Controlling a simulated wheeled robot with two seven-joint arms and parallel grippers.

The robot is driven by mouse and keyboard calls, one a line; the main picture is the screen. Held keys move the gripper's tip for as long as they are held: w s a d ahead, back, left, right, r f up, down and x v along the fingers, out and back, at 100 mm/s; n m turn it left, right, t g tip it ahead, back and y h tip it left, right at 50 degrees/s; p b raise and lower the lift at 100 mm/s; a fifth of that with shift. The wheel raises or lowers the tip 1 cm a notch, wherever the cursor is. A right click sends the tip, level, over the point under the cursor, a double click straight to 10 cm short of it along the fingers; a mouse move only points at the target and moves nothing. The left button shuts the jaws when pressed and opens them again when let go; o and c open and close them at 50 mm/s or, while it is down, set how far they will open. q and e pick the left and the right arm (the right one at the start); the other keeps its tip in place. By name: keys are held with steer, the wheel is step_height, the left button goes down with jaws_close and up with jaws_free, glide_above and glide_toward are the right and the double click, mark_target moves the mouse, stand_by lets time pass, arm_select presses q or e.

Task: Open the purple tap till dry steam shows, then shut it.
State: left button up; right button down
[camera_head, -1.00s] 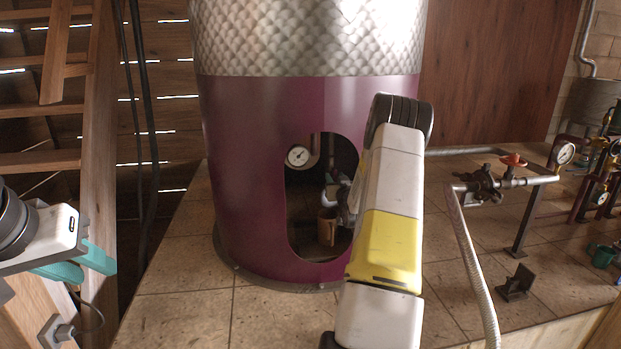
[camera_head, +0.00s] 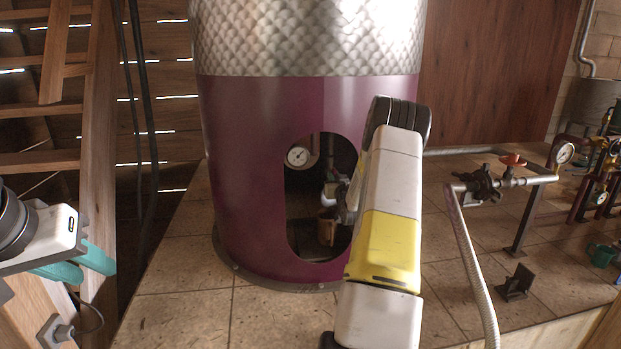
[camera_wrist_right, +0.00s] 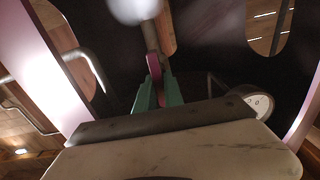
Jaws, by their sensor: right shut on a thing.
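The purple tap's lever (camera_wrist_right: 153,66) shows in the right wrist view, between the green fingers of my right gripper (camera_wrist_right: 157,90), which is shut on it. In the head view this gripper reaches into the oval opening of the purple still skirt (camera_head: 243,190), and my forearm hides much of it. A pale whitish patch (camera_wrist_right: 133,8) is above the lever; I cannot tell whether it is steam or bright metal. A copper-coloured cup (camera_head: 327,229) stands inside the opening. My left gripper (camera_head: 77,268), with teal fingers, is at the far left, away from the still.
A white dial gauge (camera_head: 298,156) is inside the opening, left of my right arm. A red-handled valve (camera_head: 513,160) with a hose and another gauge (camera_head: 564,152) stands at the right. The tiled floor left of the still is clear. Wooden stairs (camera_head: 45,160) rise at the left.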

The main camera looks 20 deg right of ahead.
steer(key=m, duration=0.5)
steer(key=shift+s+d, duration=0.1)
steer(key=shift+d, duration=0.15)
steer(key=shift+d+f+m, duration=0.1)
steer(key=shift+f+m, duration=0.05)
steer(key=shift+m, duration=2)
steer(key=shift+d+f+m, duration=0.1)
steer(key=shift+f+m, duration=0.1)
steer(key=shift+m, duration=1.9)
steer(key=shift+f+m, duration=0.15)
steer(key=shift+m, duration=2)
steer(key=c, duration=1.5)
jaws_free()
steer(key=shift+o, duration=0.2)
